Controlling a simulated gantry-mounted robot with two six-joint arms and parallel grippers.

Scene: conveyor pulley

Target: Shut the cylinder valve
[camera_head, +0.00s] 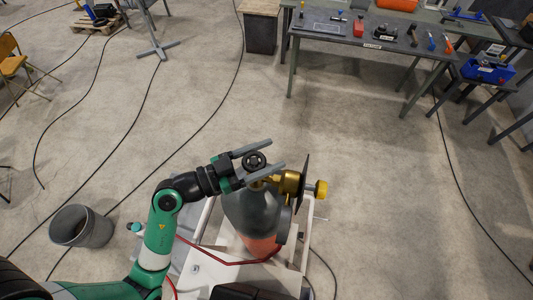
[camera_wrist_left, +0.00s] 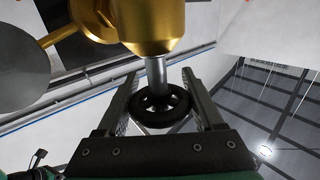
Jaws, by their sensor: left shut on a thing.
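The gas cylinder (camera_head: 248,212), grey on top and orange below, stands on a white frame at the bottom middle of the head view. Its valve has a small black handwheel (camera_head: 255,160), which also shows in the left wrist view (camera_wrist_left: 162,96) on a steel stem below a brass body (camera_wrist_left: 150,22). My left gripper (camera_head: 275,156) is shut on the handwheel, one finger on each side, with the fingertips reaching past it. A brass regulator (camera_head: 290,184) sits just right of the valve. My right gripper is not in view.
A red hose (camera_head: 225,257) runs low around the cylinder. A grey bucket (camera_head: 82,228) stands at the left. A workbench with tools (camera_head: 365,32) is at the back right. Black cables cross the floor, and the floor right of the cylinder is open.

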